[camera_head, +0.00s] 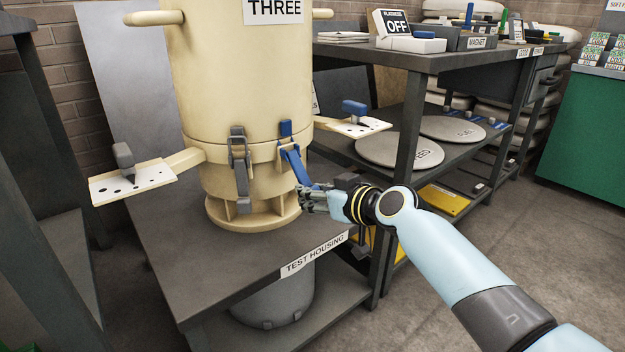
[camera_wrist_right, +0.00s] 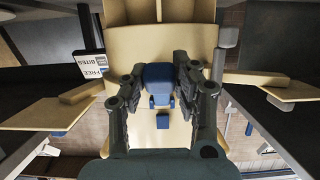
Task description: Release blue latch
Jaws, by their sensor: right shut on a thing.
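The blue latch (camera_head: 291,160) is on the front of the cream housing (camera_head: 225,85), right of a grey latch (camera_head: 239,165). Its lever slants down and outward, away from the housing wall, and its lower end meets my right gripper (camera_head: 305,194). In the wrist view, the right gripper (camera_wrist_right: 160,78) has its fingers on both sides of the blue latch's lever (camera_wrist_right: 158,76) and is shut on it. A small blue catch piece (camera_wrist_right: 163,122) shows beyond it on the housing. The fingers partly hide the lever's end in the head view. My left gripper is out of view.
The housing stands on a dark bench labelled TEST HOUSING (camera_head: 215,265). White perforated plates stick out at its left (camera_head: 133,183) and right (camera_head: 355,126). A shelf with round grey discs (camera_head: 400,150) stands behind my right arm. The bench front is clear.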

